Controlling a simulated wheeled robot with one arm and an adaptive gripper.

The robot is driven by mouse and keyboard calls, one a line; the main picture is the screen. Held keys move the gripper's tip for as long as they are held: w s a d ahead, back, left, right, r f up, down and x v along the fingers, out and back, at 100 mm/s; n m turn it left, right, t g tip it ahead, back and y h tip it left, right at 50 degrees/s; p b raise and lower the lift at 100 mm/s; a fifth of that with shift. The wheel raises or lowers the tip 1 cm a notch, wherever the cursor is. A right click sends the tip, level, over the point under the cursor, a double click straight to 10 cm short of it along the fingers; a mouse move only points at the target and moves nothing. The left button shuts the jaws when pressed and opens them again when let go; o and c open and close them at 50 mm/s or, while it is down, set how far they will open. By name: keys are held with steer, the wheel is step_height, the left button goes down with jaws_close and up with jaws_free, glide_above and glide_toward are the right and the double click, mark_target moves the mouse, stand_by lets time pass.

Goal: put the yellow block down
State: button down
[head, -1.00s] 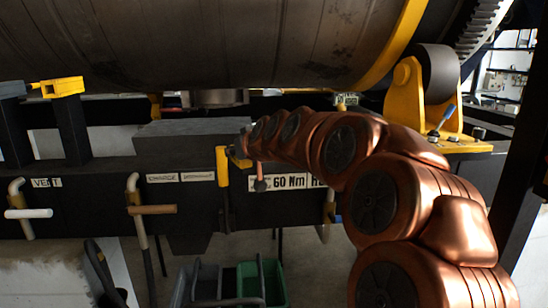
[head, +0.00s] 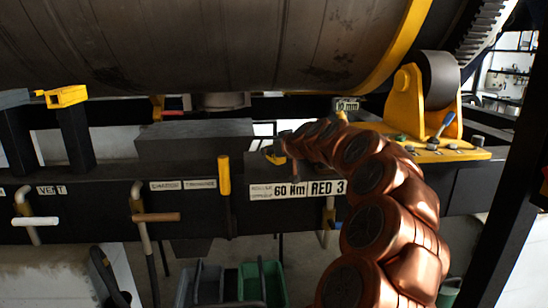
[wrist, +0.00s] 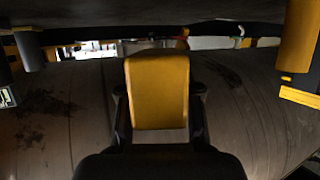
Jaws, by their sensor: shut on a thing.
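The yellow block (wrist: 158,92) is held upright between the two dark fingers of my gripper (wrist: 159,100) in the wrist view. Its broad yellow face fills the middle, with a paler band at its lower end. In the head view my gripper (head: 272,150) is small at the far end of my copper arm, in front of the dark beam and right of the grey slab. Only a bit of yellow shows there, and the block is mostly hidden. I cannot tell whether the block touches anything below it.
A large drum (head: 200,45) spans the top. A dark beam (head: 100,205) carries labels, a yellow handle (head: 224,175) and pipe valves. A grey slab (head: 190,140) lies on the beam. A yellow roller bracket (head: 408,95) stands right. A hollow yellow piece (head: 66,96) tops a post at left.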

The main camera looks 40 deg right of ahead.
mark_target(275, 160)
steer(key=shift+w+d, duration=0.1)
steer(key=shift+d, duration=0.35)
steer(key=shift+f+p, duration=0.9)
steer(key=shift+f, duration=0.9)
steer(key=shift+f, duration=0.15)
steer(key=c, duration=0.8)
jaws_free()
steer(key=shift+r, duration=0.25)
steer(key=shift+s, duration=0.25)
steer(key=b+v, duration=0.4)
steer(key=v, duration=0.7)
steer(key=shift+s+a+b, duration=0.15)
steer(key=shift+s+b, duration=0.1)
steer(key=shift+b, duration=0.05)
